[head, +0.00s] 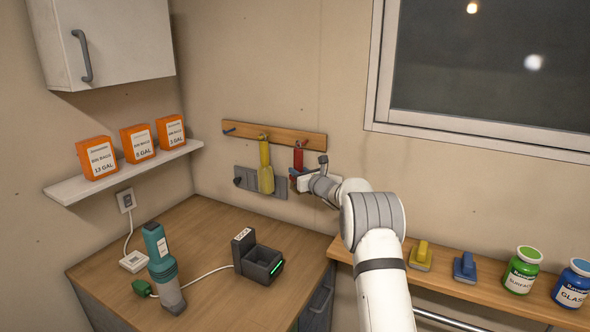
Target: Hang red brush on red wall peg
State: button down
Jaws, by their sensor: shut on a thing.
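The red brush (298,157) is upright against the wall, its top overlapping the right part of the wooden peg rail (284,137). My gripper (297,176) is shut on the red brush and partly hides it from the right and below. A small red bit at the brush's top lies at the rail, but I cannot tell the red peg from the brush there. I cannot tell whether the brush is on the peg.
A yellow brush (265,170) hangs left of the red brush, and a blue peg (229,131) is bare. A grey wall strip (246,178) is below. The counter (200,230) holds a flashlight-like tool and charger.

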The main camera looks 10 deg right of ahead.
jog(key=shift+w+d+p, duration=0.55)
jog(key=shift+w+p, duration=0.2)
jog(key=shift+p, duration=0.45)
jog(key=shift+w+d+f, duration=0.15)
jog(key=shift+f, duration=0.15)
jog(key=shift+w+d+f+b, duration=0.25)
jog(key=shift+w+b, duration=0.1)
jog(key=shift+b, duration=0.35)
jog(key=c, duration=1.1)
grip_release()
